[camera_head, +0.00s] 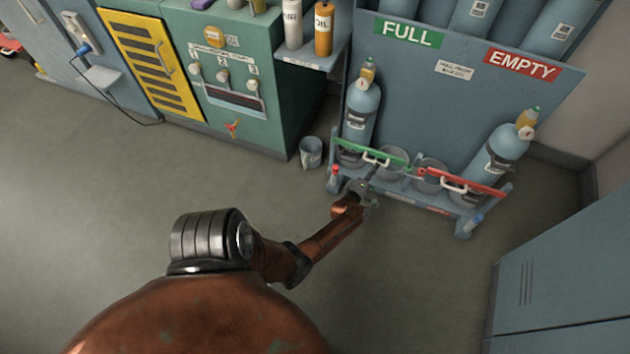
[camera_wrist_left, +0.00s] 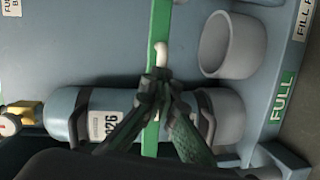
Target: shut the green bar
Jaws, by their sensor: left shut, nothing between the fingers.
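The green bar (camera_head: 373,155) runs across the front of the FULL side of the blue rack, with a white handle (camera_head: 377,161) on it. It also crosses the left wrist view (camera_wrist_left: 160,22) from top to bottom. A blue cylinder (camera_head: 361,112) stands upright behind the bar's left part. My left gripper (camera_head: 366,184) is shut and empty, at the front of the bar. In the left wrist view its fingertips (camera_wrist_left: 160,76) overlap the bar just below the white handle (camera_wrist_left: 162,52); I cannot tell whether they touch. Whether the bar's right end is latched is unclear. My right gripper is out of view.
A red bar (camera_head: 462,183) crosses the EMPTY side, with a tilted cylinder (camera_head: 497,153) there. Empty cups (camera_head: 432,170) sit between the cylinders. A grey bucket (camera_head: 311,153) stands left of the rack. A blue cabinet (camera_head: 560,270) is at lower right. The floor in front is clear.

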